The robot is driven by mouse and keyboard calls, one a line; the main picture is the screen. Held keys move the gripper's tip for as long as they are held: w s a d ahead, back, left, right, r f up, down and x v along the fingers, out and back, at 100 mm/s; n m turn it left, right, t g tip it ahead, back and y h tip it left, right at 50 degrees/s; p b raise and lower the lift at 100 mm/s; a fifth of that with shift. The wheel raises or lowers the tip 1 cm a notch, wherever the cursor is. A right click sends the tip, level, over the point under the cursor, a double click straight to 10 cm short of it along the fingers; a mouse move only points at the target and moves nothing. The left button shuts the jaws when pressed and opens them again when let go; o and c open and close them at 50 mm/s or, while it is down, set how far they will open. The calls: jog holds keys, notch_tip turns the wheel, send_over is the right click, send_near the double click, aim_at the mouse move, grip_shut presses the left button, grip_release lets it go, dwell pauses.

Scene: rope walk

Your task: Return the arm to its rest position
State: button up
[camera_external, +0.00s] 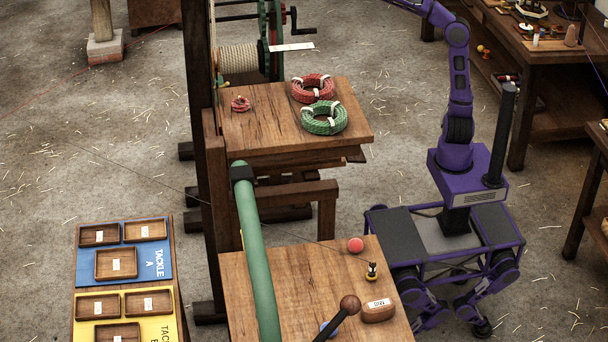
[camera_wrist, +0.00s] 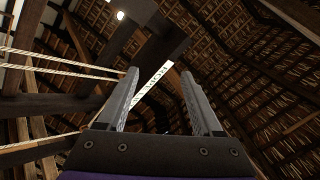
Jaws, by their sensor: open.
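My purple arm (camera_external: 459,75) rises from its wheeled base at the right and leaves the external view at the top edge. The gripper end is outside that view. In the wrist view my gripper (camera_wrist: 160,73) has two grey fingers standing well apart, with nothing held between them. The camera looks up at the roof beams. A pale marked strip shows in the background between the fingers.
A wooden bench (camera_external: 245,130) carries a red coil (camera_external: 313,82), a green coil (camera_external: 309,124) and a small red coil (camera_external: 240,104). A lower table (camera_external: 315,275) holds a red ball (camera_external: 355,245) and a wooden block (camera_external: 378,311). Light ropes (camera_wrist: 60,62) cross the wrist view's left.

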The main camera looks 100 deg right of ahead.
jog(key=s+d+f+m+g+h+p, duration=0.1)
jog(key=d+f+m+g+h, duration=0.5)
jog(key=f, duration=0.5)
jog(key=s+d+f+m+g+h+p, duration=0.1)
jog(key=d+f+m+g+h, duration=0.2)
jog(key=d+f, duration=0.75)
jog(key=s+a+f+n+g+y+p, duration=0.1)
jog(key=s+a+f+n+g+y, duration=0.1)
jog(key=s+a+f, duration=0.35)
jog(key=s+a+f+n+g+y+p, duration=0.1)
jog(key=s+a+f+n+g+y, duration=0.15)
jog(key=a+f, duration=0.5)
jog(key=s+a+f+n+g+y+p, duration=0.1)
jog(key=s+a+f+n+g, duration=0.3)
jog(key=f, duration=0.5)
jog(key=s+a+f+n+g+p, duration=0.1)
jog(key=s+a+f+n, duration=0.2)
jog(key=a, duration=0.6)
jog(key=s+a+f+n+g+y+p, duration=0.1)
jog(key=s+a+f+n, duration=0.3)
jog(key=a, duration=0.6)
jog(key=shift+s+a+n+g, duration=0.15)
jog(key=shift+s+n+g, duration=0.6)
jog(key=shift+s+n, duration=0.5)
